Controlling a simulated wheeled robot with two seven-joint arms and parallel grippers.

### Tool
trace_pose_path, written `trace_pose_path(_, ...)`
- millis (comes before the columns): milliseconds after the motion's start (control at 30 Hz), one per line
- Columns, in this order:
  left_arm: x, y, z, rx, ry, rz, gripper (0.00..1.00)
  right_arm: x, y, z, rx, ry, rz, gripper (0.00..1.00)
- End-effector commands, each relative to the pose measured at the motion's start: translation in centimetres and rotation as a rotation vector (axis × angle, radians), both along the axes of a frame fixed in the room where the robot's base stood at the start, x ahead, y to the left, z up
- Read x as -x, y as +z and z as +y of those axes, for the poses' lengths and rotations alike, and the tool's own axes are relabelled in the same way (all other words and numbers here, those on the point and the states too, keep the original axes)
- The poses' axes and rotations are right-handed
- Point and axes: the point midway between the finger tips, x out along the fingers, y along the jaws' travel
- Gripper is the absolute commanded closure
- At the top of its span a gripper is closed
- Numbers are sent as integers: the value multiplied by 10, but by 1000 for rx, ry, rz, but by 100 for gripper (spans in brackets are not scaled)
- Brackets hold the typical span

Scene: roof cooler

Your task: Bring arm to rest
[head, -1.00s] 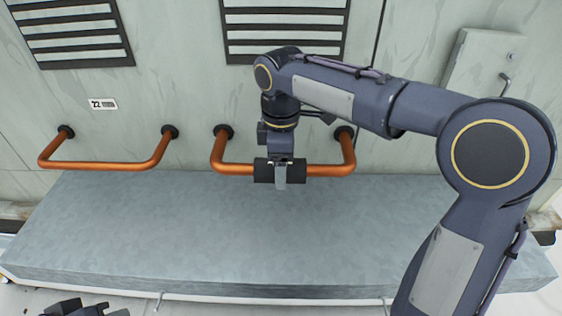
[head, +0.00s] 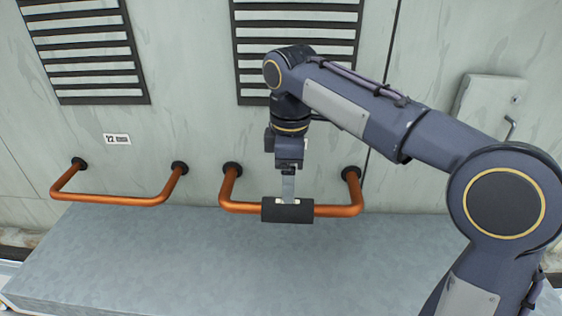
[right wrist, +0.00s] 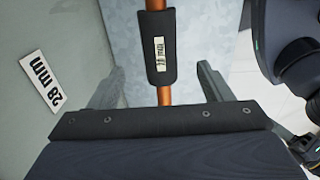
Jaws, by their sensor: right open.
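A black sleeve (head: 287,211) sits around the lower bar of the right copper pipe (head: 335,210). In the right wrist view the sleeve (right wrist: 160,45) carries a small pale label, and the pipe (right wrist: 164,96) runs out of both its ends. My right gripper (head: 288,188) points down at the sleeve in the head view. In the right wrist view its jaws (right wrist: 160,80) are wide open and empty, one finger to each side of the pipe and apart from it. My right arm is bent across the right half of the head view. My left gripper is out of view.
A second, bare copper pipe (head: 118,199) is on the wall at left, under a "22" label (head: 117,139). A "28 mm" label (right wrist: 40,80) shows in the wrist view. A grey ledge (head: 150,260) lies below, clear. Slatted vents (head: 85,50) and a panel (head: 490,110) are above.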

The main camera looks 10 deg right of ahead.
Motion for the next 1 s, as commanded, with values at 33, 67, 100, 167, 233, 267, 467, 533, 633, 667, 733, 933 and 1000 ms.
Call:
trace_pose_path(33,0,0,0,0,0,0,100,0,0,0,0,0,0,27)
trace_pose_path(67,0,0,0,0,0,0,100,0,0,0,-1,-2,0,27)
trace_pose_path(100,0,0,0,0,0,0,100,1,0,-2,-4,-9,-2,27)
trace_pose_path(167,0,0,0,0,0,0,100,6,0,-8,-16,-39,-10,27)
trace_pose_path(233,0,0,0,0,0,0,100,18,-1,-21,-43,-106,-26,27)
trace_pose_path(267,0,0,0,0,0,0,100,25,-2,-28,-59,-147,-36,27)
trace_pose_path(467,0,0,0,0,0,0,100,97,-26,-74,-235,-554,-106,27)
trace_pose_path(533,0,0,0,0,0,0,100,125,-41,-83,-306,-715,-126,27)
trace_pose_path(633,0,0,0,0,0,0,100,162,-65,-88,-408,-940,-147,27)
trace_pose_path(667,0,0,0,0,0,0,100,171,-73,-88,-438,-1002,-152,27)
trace_pose_path(733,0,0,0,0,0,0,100,190,-89,-87,-501,-1134,-161,27)
trace_pose_path(933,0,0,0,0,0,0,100,218,-121,-80,-613,-1360,-171,27)
trace_pose_path(1000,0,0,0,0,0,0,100,221,-125,-79,-627,-1390,-172,27)
